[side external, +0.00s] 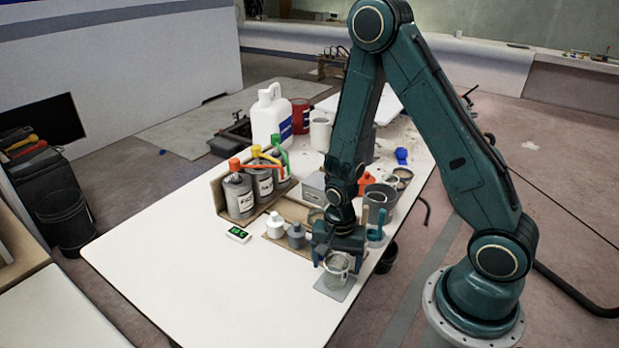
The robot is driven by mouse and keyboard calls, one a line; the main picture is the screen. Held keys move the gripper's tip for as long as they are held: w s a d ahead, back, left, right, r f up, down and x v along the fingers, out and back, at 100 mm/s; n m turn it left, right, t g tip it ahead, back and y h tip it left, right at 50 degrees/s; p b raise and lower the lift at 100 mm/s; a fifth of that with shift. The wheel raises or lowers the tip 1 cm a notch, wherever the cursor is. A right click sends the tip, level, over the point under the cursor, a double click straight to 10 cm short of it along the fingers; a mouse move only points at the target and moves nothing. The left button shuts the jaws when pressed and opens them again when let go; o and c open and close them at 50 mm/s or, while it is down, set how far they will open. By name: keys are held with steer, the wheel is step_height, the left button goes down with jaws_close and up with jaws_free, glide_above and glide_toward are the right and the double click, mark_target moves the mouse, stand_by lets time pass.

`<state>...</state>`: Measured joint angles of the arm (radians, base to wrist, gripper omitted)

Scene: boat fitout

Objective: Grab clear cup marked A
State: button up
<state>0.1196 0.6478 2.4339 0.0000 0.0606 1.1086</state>
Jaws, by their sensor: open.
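A clear cup (337,267) with greyish contents stands on a small grey plate (336,288) near the right edge of the white table. My gripper (338,258) points down over it, its jaws open and at either side of the cup's upper part. I cannot tell whether the fingers touch the cup. No letter A can be read on the cup at this size. Another clear-looking cup (316,216) stands behind, partly hidden by my arm.
Three labelled cans with coloured spouts (240,195) stand in a wooden holder at left. Small white (276,226) and grey (296,236) bottles and a green-lit display (238,234) are left of my gripper. Grey tubs (380,200) stand right. The table's front left (200,290) is clear.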

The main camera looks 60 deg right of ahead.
steer(key=shift+f, duration=1.45)
steer(key=c, duration=1)
steer(key=shift+r, duration=0.25)
steer(key=shift+c, duration=0.2)
step_height(320, 180, up, 20)
steer(key=shift+f, duration=0.2)
